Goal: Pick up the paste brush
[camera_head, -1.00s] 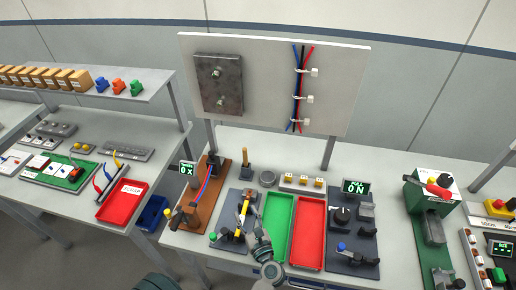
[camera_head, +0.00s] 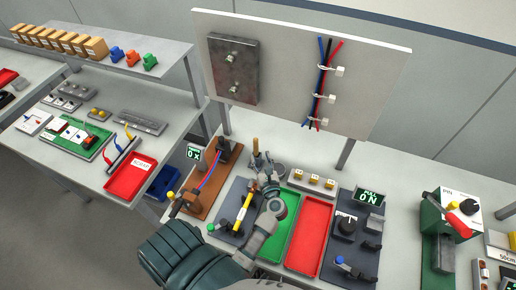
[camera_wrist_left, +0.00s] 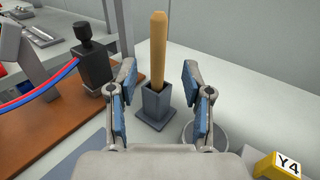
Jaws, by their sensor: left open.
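The paste brush (camera_wrist_left: 158,48) stands upright with its wooden handle up in a small dark grey holder (camera_wrist_left: 156,105). In the head view, the brush handle (camera_head: 255,146) shows at the back of the bench, just beyond my left gripper (camera_head: 262,168). In the left wrist view, my left gripper (camera_wrist_left: 158,85) is open, with one blue-padded finger on each side of the handle as seen from the wrist. The holder appears beyond the fingers, and I see no contact. The brush's lower end is hidden in the holder. My right gripper is not in view.
A round grey tin (camera_wrist_left: 206,136) is close to the holder, partly behind the right finger. A brown board (camera_wrist_left: 60,125) with a black block and red and blue wires lies left. Yellow Y blocks (camera_head: 314,179) are to the right. Green (camera_head: 284,228) and red (camera_head: 311,238) trays lie in front.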

